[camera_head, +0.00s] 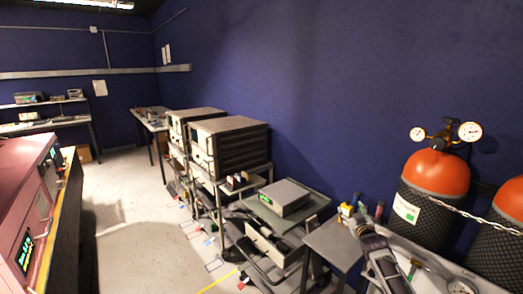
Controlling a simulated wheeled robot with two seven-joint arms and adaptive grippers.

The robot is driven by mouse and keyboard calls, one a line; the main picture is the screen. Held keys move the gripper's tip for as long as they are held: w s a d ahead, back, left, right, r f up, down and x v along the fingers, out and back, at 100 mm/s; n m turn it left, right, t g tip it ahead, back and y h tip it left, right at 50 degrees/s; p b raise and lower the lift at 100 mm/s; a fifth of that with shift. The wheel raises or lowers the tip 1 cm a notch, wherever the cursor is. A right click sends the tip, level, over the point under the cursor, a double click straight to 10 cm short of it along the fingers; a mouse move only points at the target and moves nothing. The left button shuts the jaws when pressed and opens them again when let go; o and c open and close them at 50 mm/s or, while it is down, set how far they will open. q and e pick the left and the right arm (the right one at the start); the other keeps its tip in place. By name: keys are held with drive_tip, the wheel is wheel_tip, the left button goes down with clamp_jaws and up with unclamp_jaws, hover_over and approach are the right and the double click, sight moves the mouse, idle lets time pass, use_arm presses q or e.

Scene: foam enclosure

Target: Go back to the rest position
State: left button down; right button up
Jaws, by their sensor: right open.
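My right gripper (358,224) is at the lower right, at the end of my grey and black right arm. It is open, and I see nothing held between its fingers. It is above or in front of the edge of a grey bench (334,241); I cannot tell the exact gap. Small yellow and blue items (346,209) show just behind it. My left gripper is not in view.
Two orange-topped gas cylinders (436,172) with gauges and a chain stand at the right wall. Carts with instruments (229,146) and a trolley with a grey box (284,197) line the wall. A red machine (28,208) stands left. The middle floor (130,205) is clear.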

sight(343, 269)
drive_tip(key=s+f+g, duration=0.1)
drive_tip(key=s+f, duration=0.2)
drive_tip(key=f, duration=0.5)
drive_tip(key=s+a+f+g, duration=0.1)
drive_tip(key=s+f, duration=0.2)
drive_tip(key=f, duration=0.5)
drive_tip(key=s+a+f+g, duration=0.1)
drive_tip(key=s+f, duration=0.3)
drive_tip(key=f, duration=0.4)
drive_tip(key=shift+f+g, duration=0.3)
drive_tip(key=shift+g, duration=0.2)
drive_tip(key=s+a+f+g+y, duration=0.1)
drive_tip(key=s+a+f+g, duration=0.25)
drive_tip(key=s+f, duration=1.45)
drive_tip(key=s+a+f+g, duration=0.35)
drive_tip(key=s+f, duration=1.15)
drive_tip(key=s, duration=0.5)
drive_tip(key=s+a+f+g, duration=0.1)
drive_tip(key=s+f, duration=0.3)
drive_tip(key=s, duration=0.9)
drive_tip(key=s+a+f+g, duration=0.2)
drive_tip(key=s+f+g, duration=0.1)
drive_tip(key=s, duration=1.1)
drive_tip(key=shift+s+f+m+g, duration=0.25)
drive_tip(key=shift+f+m+g, duration=0.05)
drive_tip(key=shift+f+g, duration=0.1)
